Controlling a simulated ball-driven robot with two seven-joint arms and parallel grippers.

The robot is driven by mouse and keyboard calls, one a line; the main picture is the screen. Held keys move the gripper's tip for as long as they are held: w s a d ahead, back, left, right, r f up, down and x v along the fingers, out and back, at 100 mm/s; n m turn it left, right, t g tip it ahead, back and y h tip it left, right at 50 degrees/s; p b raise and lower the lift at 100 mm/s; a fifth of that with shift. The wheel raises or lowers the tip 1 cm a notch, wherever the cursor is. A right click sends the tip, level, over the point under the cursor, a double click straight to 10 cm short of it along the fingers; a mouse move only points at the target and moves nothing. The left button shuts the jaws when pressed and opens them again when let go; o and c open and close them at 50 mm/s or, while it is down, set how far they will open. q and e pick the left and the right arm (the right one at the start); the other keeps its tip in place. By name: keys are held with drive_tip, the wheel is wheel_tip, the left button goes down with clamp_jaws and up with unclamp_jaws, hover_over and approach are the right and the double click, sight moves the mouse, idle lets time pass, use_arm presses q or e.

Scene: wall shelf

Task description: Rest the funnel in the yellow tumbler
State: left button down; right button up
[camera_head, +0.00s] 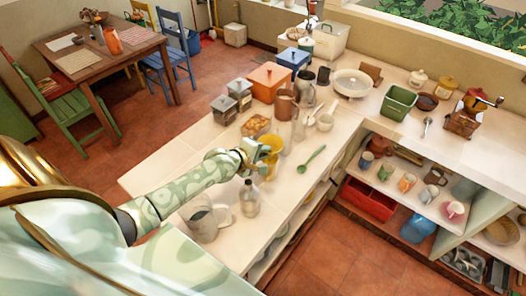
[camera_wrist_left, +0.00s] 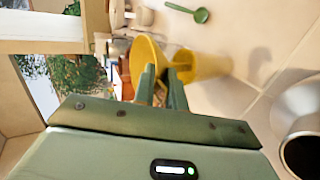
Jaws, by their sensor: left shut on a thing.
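My left gripper (camera_head: 266,153) reaches over the counter and is shut on the yellow funnel (camera_wrist_left: 147,58), whose wide mouth faces up. It also shows in the head view (camera_head: 272,141). The yellow tumbler (camera_wrist_left: 208,65) stands upright on the counter just below the funnel. In the left wrist view, the funnel's narrow end is at the tumbler's mouth, partly hidden by the fingers (camera_wrist_left: 163,88). I cannot tell whether the spout is inside or only above the rim. In the head view, funnel and tumbler overlap as one yellow shape. My right gripper is not in view.
A grey bottle (camera_head: 250,198) and a jug (camera_head: 203,224) stand on the counter near my forearm. A green spoon (camera_head: 311,159) lies to the right. Food in a tray (camera_head: 256,125), clear glassware (camera_head: 299,128) and canisters stand behind. The counter near the spoon is clear.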

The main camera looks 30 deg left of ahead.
use_arm(q)
drive_tip(key=shift+f+b, duration=0.8)
drive_tip(key=shift+f, duration=1.25)
idle(1.6)
drive_tip(key=c, duration=1.4)
unclamp_jaws()
drive_tip(key=shift+s, duration=0.15)
drive_tip(key=shift+o, duration=0.2)
drive_tip(key=shift+s+d+f, duration=0.1)
drive_tip(key=shift+s, duration=0.05)
drive_tip(key=shift+f, duration=0.15)
drive_tip(key=shift+s, duration=0.15)
drive_tip(key=p+v, duration=0.3)
drive_tip(key=v, duration=1.3)
drive_tip(key=shift+r, duration=0.4)
